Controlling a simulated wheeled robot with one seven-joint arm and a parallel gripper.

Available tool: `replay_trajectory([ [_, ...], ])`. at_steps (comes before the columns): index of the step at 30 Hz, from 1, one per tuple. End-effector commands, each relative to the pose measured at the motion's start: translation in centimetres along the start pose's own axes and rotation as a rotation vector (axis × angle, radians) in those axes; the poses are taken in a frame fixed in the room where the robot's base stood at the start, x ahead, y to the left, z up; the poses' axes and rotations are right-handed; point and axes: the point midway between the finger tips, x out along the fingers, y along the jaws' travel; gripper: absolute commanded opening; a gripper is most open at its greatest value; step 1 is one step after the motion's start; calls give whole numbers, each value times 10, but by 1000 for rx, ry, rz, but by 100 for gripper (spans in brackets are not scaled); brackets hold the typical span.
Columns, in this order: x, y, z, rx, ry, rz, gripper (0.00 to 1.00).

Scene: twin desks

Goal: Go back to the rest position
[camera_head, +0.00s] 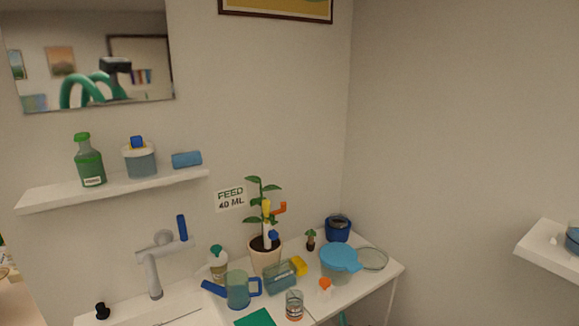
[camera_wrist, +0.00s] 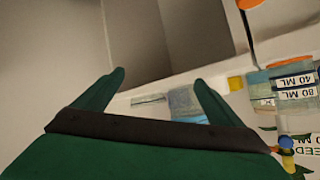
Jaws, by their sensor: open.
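My gripper (camera_wrist: 160,76) shows in the wrist view as two dark green fingers spread apart on a dark bar. It is open, and nothing is held between the fingers. Beyond and between them are a blurred wall and part of a pale surface with a bluish object (camera_wrist: 186,103). The gripper itself is not seen directly in the head view. The mirror (camera_head: 140,88) there reflects a green curved arm, probably mine.
A shelf (camera_head: 120,190) holds bottles above a faucet (camera_head: 154,270). Labelled containers (camera_wrist: 290,90) lie right of my fingers.

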Motion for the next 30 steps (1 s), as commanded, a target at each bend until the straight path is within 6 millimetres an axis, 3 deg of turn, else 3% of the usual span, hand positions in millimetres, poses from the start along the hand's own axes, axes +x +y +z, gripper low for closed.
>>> replay_trajectory([
  [1,-6,-5,22,8,11,-1,90],
  [3,-15,-12,44,15,33,-1,90],
  [14,-80,-41,142,28,133,3,90],
  [23,-156,-63,221,0,177,-2,90],
  [30,-230,-73,271,-54,195,-8,90],
])
